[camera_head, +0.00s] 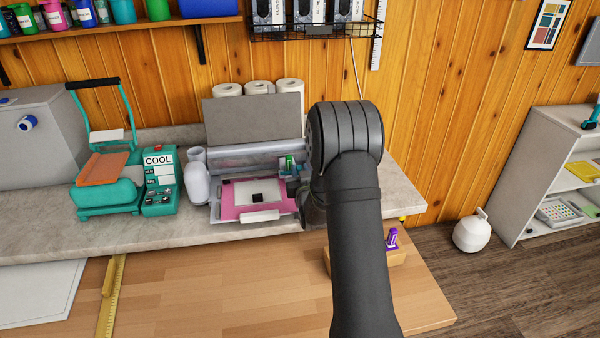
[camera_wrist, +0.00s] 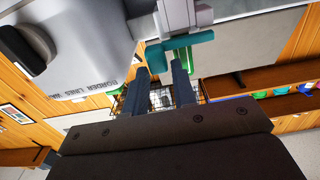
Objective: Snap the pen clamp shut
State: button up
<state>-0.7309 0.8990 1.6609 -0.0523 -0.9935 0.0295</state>
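The cutting machine (camera_head: 262,212) stands on the counter with its grey lid (camera_head: 253,118) up and a pink mat (camera_head: 236,210) in front. Its pen clamp (camera_head: 289,164), with green parts, is at the right of the carriage, partly blocked by my arm. In the wrist view, a teal-green clamp part (camera_wrist: 180,49) sticks out just beyond my fingertips. My gripper (camera_wrist: 159,72) is open, its two dark fingers apart with nothing held between them. The right finger overlaps the green part in the picture; I cannot tell whether they touch. My arm hides the gripper in the head view.
A teal heat press (camera_head: 108,180) and a teal box marked COOL (camera_head: 159,182) stand left of the machine. White rolls (camera_head: 258,88) are behind the lid. A wooden block with a purple tool (camera_head: 392,238) is on the nearer table. A pale body with lettering (camera_wrist: 85,45) crowds the wrist view's upper left.

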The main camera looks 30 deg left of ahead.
jog(key=shift+o, duration=1.2)
jog(key=v, duration=1.7)
jog(key=shift+d, duration=0.2)
jog(key=shift+s, duration=0.1)
jog(key=x, duration=1.7)
jog(key=shift+a, duration=0.25)
